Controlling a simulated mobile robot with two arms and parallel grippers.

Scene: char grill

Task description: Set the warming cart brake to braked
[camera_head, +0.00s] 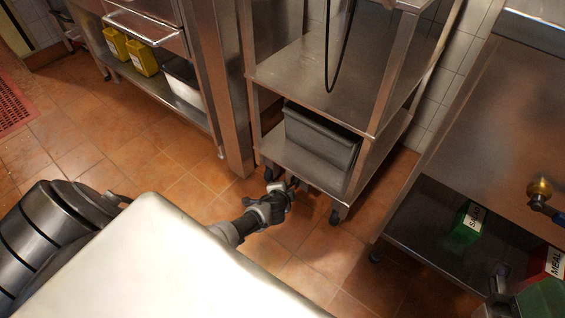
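The warming cart appears to be the steel shelved cart (300,75) on casters at the centre. A front caster (336,214) shows at its right corner, and another dark caster (270,173) shows at its left. My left gripper (288,187) is low over the floor at the cart's front edge, beside the left caster. Its arm comes in from the lower left, past my white body. The fingers are small and dark, so I cannot tell their opening or any contact. I cannot make out the brake lever.
Yellow containers (142,58) are at upper left. Tiled floor (140,150) is clear left of the cart.

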